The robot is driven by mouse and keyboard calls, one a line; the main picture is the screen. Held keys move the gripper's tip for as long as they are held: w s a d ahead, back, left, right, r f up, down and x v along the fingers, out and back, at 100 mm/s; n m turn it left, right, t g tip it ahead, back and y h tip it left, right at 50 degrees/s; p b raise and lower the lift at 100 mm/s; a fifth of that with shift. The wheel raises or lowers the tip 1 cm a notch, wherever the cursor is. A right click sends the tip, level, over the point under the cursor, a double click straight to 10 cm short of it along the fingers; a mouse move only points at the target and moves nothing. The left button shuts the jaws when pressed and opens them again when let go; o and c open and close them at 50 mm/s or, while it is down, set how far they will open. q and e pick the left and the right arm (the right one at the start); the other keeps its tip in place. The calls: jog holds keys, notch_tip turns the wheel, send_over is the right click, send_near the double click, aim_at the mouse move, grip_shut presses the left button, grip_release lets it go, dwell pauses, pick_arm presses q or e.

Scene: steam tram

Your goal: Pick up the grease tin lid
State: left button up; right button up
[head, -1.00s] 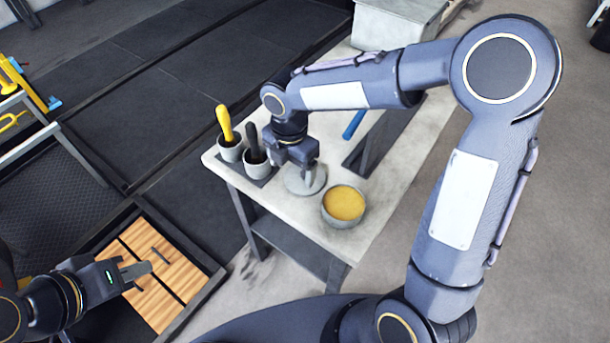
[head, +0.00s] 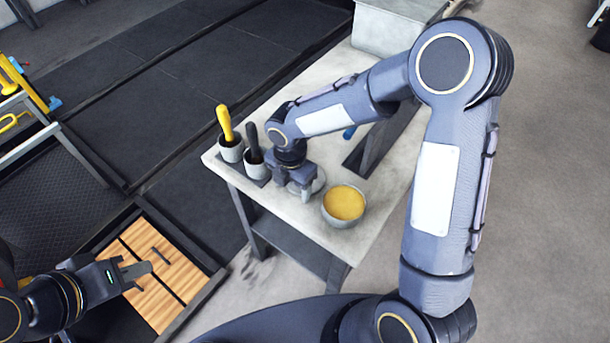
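The grease tin lid (head: 319,184) is a flat grey disc lying on the pale bench top. My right gripper covers much of it, and only part of its rim shows. The grease tin (head: 344,203), an open grey round tin of yellow grease, stands just to the right of the lid. My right gripper (head: 300,193) points down at the lid, its fingers low over the disc's near-left side. I cannot tell whether the fingers touch or grip it. My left gripper (head: 138,271) is far from the bench at lower left, above a wooden-slatted surface, with nothing visible in it.
Two grey cups stand left of the lid, one with a yellow-handled tool (head: 224,122), one with a black-handled tool (head: 254,143). A grey box (head: 391,27) stands on the far end of the bench (head: 290,212). My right arm hides part of the bench top.

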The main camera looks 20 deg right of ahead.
jog(key=c, duration=1.2)
jog(key=shift+r, duration=0.1)
